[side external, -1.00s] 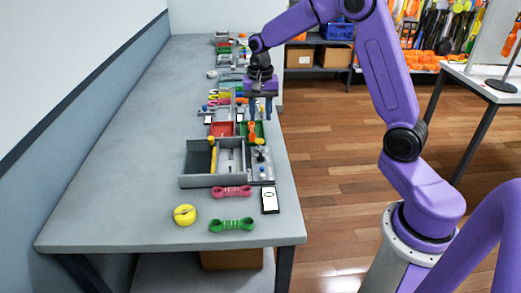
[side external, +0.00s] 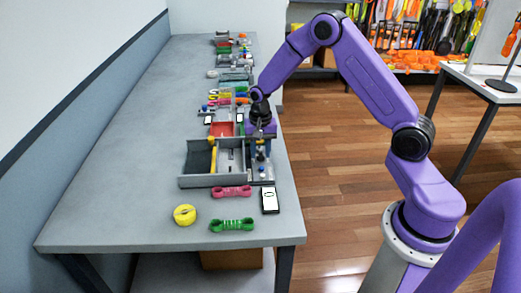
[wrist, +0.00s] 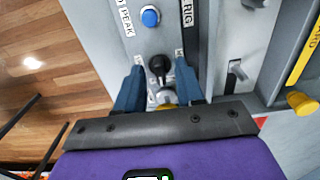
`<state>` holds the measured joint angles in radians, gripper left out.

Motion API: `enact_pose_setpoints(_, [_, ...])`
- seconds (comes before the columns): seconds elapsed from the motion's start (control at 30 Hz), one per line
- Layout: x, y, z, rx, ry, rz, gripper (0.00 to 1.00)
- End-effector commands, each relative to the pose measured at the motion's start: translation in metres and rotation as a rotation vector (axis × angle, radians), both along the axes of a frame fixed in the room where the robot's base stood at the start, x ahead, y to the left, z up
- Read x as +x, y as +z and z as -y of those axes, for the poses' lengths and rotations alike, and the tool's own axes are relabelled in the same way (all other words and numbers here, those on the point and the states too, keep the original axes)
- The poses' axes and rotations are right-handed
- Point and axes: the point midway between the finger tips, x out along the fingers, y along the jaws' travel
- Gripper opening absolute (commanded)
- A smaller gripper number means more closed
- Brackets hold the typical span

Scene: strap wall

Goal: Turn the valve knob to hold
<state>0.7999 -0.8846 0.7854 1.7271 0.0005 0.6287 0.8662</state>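A black knob (wrist: 157,64) with a short pointer sits on a grey panel in the wrist view. It stands between the blue fingertips of my gripper (wrist: 158,72), with a gap visible on both sides. Small labels beside the knob are mostly covered by the fingers, so I cannot read its setting. A metallic and yellow part (wrist: 166,98) shows just below the knob, partly hidden by my gripper. In the side external view my gripper (side external: 260,150) is low over the panel at the bench's right edge and hides the knob.
A blue button (wrist: 150,17) is on the same panel, near a "PEAK" label. A metal lever (wrist: 237,70) and a yellow knob (wrist: 300,103) are to the right. Pink (side external: 231,191) and green (side external: 232,225) straps and a yellow disc (side external: 185,214) lie in front. The bench's left side is clear.

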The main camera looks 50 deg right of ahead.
Motion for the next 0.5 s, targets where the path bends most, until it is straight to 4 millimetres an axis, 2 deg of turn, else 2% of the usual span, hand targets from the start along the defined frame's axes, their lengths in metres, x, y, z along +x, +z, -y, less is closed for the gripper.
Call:
enact_pose_setpoints(0.2, [0.0001,0.0,0.0,0.0,0.0,0.0,0.37])
enact_pose_setpoints(0.27, [0.0001,0.0001,0.0,0.0,0.0,0.0,0.18])
enact_pose_setpoints(0.3, [0.0001,0.0001,0.0001,0.0,0.0,0.0,0.05])
enact_pose_setpoints(0.33, [0.0,0.0001,0.0,0.0,0.0,0.0,0.0])
enact_pose_setpoints(0.5, [0.0001,0.0002,-0.0001,0.0,0.001,0.0,0.0])
